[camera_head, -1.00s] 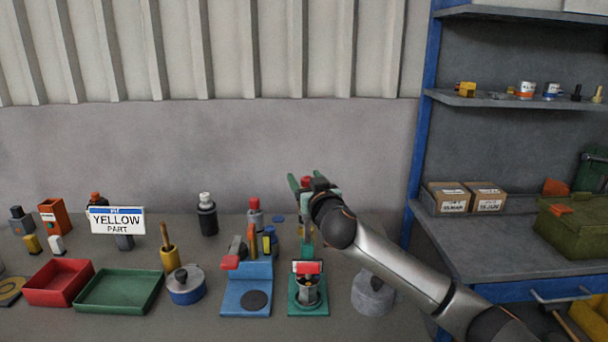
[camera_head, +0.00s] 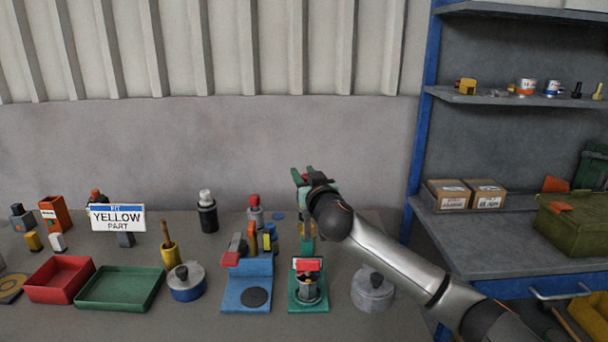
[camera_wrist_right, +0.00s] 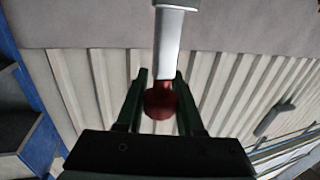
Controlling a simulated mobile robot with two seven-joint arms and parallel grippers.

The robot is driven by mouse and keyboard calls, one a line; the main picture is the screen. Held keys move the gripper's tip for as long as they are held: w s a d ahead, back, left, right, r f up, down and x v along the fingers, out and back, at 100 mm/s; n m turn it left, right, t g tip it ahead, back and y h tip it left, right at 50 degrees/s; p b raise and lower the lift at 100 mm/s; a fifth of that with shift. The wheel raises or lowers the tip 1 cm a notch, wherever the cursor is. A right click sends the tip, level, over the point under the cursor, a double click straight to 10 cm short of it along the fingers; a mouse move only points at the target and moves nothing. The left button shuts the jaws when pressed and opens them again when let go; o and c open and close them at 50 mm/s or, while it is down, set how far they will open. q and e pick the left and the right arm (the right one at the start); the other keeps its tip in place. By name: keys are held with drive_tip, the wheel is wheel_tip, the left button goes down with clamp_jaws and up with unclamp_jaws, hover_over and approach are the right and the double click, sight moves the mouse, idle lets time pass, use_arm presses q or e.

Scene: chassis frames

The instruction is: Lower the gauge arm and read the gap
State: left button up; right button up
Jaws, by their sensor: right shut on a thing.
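The gauge has a green base (camera_head: 308,305) on the table right of centre. A dark round part with a red and white top (camera_head: 308,266) stands on it. An orange and green post (camera_head: 307,240) rises behind, partly covered by my arm. My right gripper (camera_head: 302,177) is raised above the post, its green fingers pointing up and left. In the right wrist view the fingers are around a red ball knob (camera_wrist_right: 160,103) at the end of a silver bar (camera_wrist_right: 168,45), which I take as the gauge arm. A gap reading is not legible. My left gripper is not in view.
A blue fixture (camera_head: 247,290) stands just left of the gauge, and a grey lidded pot (camera_head: 372,290) to its right. Red (camera_head: 58,280) and green (camera_head: 118,288) trays lie left, near a "YELLOW PART" sign (camera_head: 117,217). A shelf unit (camera_head: 500,240) stands at right.

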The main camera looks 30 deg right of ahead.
clamp_jaws()
drive_tip(key=shift+f, duration=0.1)
idle(0.8)
